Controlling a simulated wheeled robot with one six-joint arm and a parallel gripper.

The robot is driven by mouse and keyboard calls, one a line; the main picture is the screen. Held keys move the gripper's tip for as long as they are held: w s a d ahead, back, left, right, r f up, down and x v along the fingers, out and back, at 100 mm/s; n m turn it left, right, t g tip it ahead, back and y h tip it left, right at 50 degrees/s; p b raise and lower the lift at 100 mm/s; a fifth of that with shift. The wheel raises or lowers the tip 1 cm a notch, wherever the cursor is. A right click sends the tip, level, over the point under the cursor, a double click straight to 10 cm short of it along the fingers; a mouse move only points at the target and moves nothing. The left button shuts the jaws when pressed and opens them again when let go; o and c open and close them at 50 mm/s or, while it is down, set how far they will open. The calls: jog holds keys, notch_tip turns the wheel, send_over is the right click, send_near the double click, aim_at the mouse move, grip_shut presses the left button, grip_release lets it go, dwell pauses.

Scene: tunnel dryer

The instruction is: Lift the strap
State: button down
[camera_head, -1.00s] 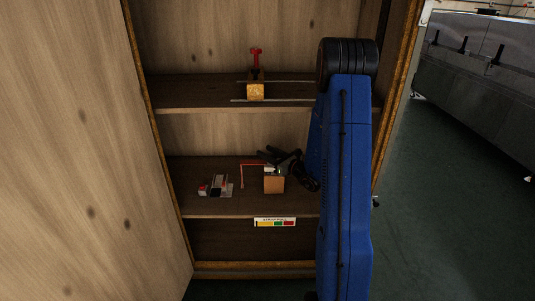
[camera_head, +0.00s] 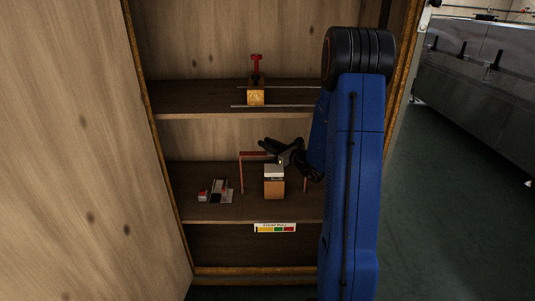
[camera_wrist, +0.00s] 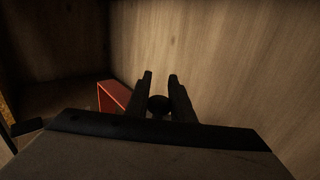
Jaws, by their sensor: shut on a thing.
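The red strap (camera_head: 241,176) stands as a tall inverted U over the lower shelf, with one leg on each side of a wooden block. My gripper (camera_head: 275,150) is at the strap's top, above the block, and appears shut on it; the dark fingers hide the exact contact. The wooden block (camera_head: 274,188) has a white top (camera_head: 274,171) with a gap beneath my gripper. In the wrist view my fingers (camera_wrist: 160,77) show as two dark prongs, and a red surface (camera_wrist: 115,96) lies left of them.
A small red, white and grey item (camera_head: 220,191) lies on the lower shelf (camera_head: 235,215) to the left. The upper shelf (camera_head: 200,105) holds a wooden block with a red clamp (camera_head: 256,75) and thin rods. A coloured label (camera_head: 275,228) is on the shelf front. Cabinet walls enclose both sides.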

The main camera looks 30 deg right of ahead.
notch_tip(320, 180, up, 8)
jog(key=shift+f, duration=0.25)
jog(key=c, duration=1.6)
grip_release()
jog(key=shift+s, duration=0.1)
jog(key=v, duration=1.7)
jog(key=shift+s+d, duration=0.1)
jog(key=shift+s, duration=0.05)
